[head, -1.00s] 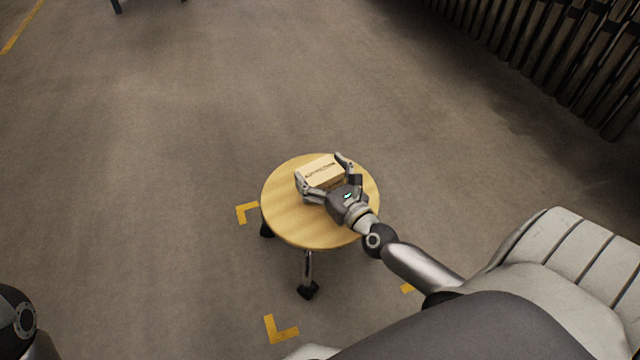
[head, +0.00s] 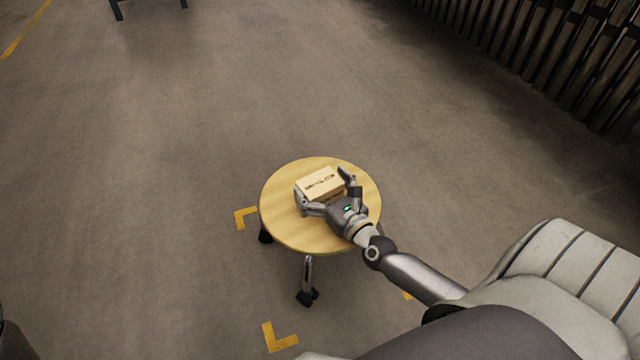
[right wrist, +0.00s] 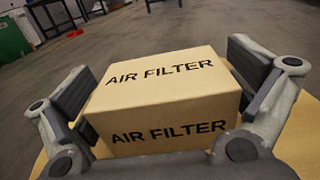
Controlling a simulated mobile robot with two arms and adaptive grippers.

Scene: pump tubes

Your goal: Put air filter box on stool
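The air filter box (head: 320,184) is a small tan carton with black "AIR FILTER" lettering. My right gripper (head: 326,190) is at the near side of the box, with one finger on each side. In the right wrist view the box (right wrist: 165,92) sits between the spread fingers, with narrow gaps beside its upper edges. Contact lower down is hard to tell. My left gripper is out of view.
Yellow corner marks (head: 279,338) lie on the floor around the stool. A dark slatted structure (head: 560,50) stands at the upper right. A dark-legged piece of furniture (head: 118,10) shows at the top left. The floor between is clear.

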